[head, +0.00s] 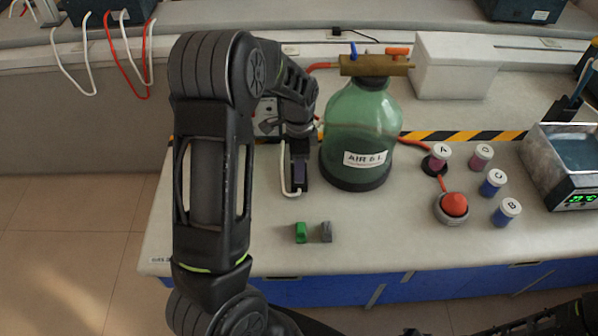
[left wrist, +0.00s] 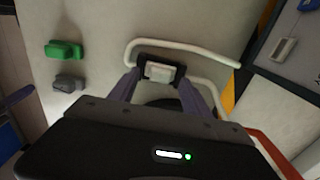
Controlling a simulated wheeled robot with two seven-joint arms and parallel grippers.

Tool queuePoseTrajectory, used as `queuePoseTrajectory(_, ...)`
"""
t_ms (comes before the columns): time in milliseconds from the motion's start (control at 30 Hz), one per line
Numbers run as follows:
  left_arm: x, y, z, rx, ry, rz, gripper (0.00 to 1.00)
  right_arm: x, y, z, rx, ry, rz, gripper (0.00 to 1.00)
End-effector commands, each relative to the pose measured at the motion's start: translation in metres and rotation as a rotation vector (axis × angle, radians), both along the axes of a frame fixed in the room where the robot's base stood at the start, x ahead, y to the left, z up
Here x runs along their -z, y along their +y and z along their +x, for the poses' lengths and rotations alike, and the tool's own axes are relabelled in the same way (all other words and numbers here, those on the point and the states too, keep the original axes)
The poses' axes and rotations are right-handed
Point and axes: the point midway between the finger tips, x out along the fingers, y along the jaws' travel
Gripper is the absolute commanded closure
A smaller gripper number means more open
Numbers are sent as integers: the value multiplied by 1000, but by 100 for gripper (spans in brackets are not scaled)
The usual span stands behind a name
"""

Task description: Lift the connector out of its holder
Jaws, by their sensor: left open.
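A pale connector (left wrist: 160,72) sits in a small dark holder (left wrist: 146,58) in the left wrist view, with a white cable (left wrist: 195,48) running off it. My left gripper (left wrist: 159,88) is open, its two fingers pointing at the connector, one to each side of it. I cannot tell whether the fingers touch it. In the head view my left gripper (head: 299,178) reaches down onto the bench beside the green bottle, and it hides the connector there. The white cable (head: 286,180) shows next to it. My right gripper is out of view; only part of that arm shows at the bottom right.
A green bottle (head: 358,125) stands close on the right of my left gripper. A green block (head: 301,232) and a grey block (head: 326,232) lie nearer the bench's front edge. Several lidded jars and a red-topped button (head: 454,205) stand further right. The front middle is clear.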

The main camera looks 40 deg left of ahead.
Motion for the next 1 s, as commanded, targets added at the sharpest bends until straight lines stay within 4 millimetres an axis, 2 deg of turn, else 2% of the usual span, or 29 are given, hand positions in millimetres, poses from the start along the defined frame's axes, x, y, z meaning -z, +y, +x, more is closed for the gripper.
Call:
queuePoseTrajectory(167,14,0,0,1,1,1,44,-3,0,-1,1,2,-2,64)
queuePoseTrajectory(733,14,0,0,0,-1,1,44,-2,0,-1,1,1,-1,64)
queuePoseTrajectory(1000,14,0,0,0,-1,1,66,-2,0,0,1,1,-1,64)
